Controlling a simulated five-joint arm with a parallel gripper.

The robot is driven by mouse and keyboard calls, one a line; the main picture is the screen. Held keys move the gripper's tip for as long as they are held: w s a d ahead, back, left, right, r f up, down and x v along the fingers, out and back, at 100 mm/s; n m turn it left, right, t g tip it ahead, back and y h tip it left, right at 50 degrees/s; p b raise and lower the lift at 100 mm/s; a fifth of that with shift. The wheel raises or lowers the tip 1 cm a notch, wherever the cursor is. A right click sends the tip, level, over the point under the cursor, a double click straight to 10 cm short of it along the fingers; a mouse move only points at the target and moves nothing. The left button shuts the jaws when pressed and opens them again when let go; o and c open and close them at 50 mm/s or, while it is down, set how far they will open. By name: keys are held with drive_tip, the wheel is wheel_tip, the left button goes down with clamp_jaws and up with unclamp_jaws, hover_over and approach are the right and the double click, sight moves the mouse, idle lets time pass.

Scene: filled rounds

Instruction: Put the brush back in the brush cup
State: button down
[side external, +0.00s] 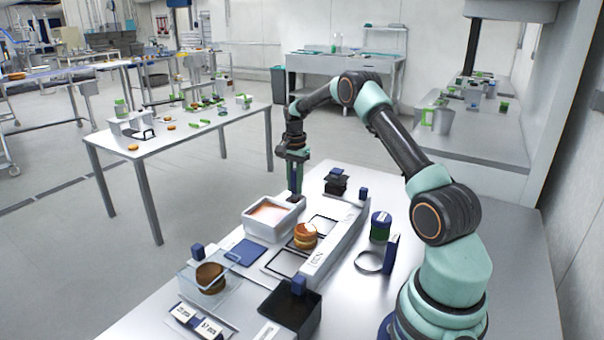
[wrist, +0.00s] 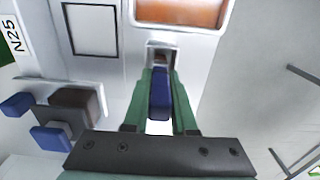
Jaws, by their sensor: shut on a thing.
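My gripper (side external: 296,160) points down at the far edge of the table, beside the far corner of a white tray. It is shut on the brush, whose blue handle (wrist: 159,108) shows between the green fingers in the wrist view. In the side view a dark, narrow part of the brush (side external: 296,184) hangs below the fingers, nearly upright. A small square grey cup (wrist: 151,48) with a dark brown inside sits just past the fingertips in the wrist view. The brush's lower end overlaps the cup there; I cannot tell whether it is inside or above.
The white tray (side external: 262,233) holds an orange-brown filling. A stacked round (side external: 305,236) stands by a long grey rail (side external: 335,240). A dark stand with blue blocks (side external: 337,184) is right of my gripper. A green-and-blue can (side external: 380,227) and a brown round (side external: 210,278) are nearer.

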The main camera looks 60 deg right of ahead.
drive_tip(key=shift+f, duration=0.5)
drive_tip(key=shift+f, duration=0.1)
drive_tip(key=c, duration=0.7)
unclamp_jaws()
